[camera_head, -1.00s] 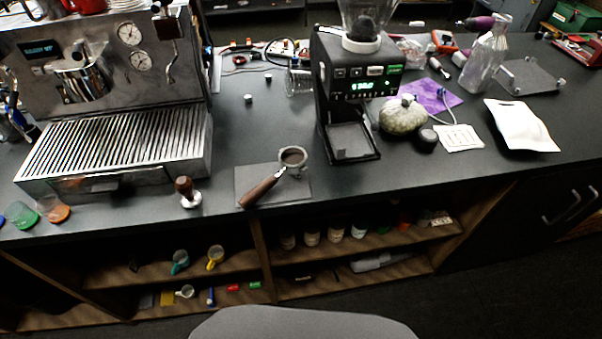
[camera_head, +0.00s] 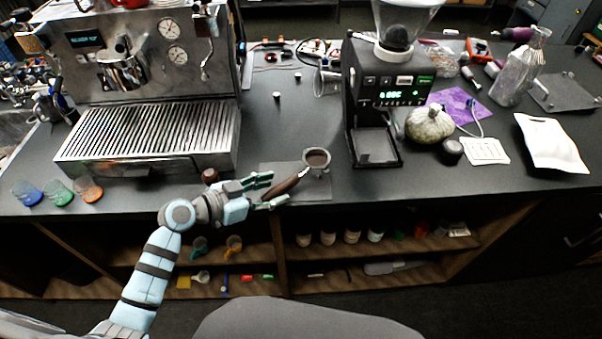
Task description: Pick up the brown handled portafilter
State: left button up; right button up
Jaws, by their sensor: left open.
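The portafilter lies on a dark mat (camera_head: 318,188) on the counter, its metal basket (camera_head: 317,159) to the right and its brown handle (camera_head: 288,185) pointing down and left. My left gripper (camera_head: 272,190) comes in from the left at the handle's lower end. Its fingers are open, one above and one below the handle end. I cannot tell whether they touch it. My right gripper is not in view.
The espresso machine (camera_head: 150,140) stands behind on the left. A tamper (camera_head: 210,175) is partly hidden behind my gripper. The grinder (camera_head: 385,100) stands just right of the portafilter. Colored cups (camera_head: 58,190) sit at the left front edge. Open shelves lie below.

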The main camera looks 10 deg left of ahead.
aim_at(284, 183)
pick_arm(q)
jog(key=x, duration=0.5)
jog(key=shift+w+a+p, duration=0.2)
jog(key=shift+w+p, duration=0.1)
jog(key=shift+w, duration=0.1)
jog(key=shift+s+r, duration=0.1)
grip_shut()
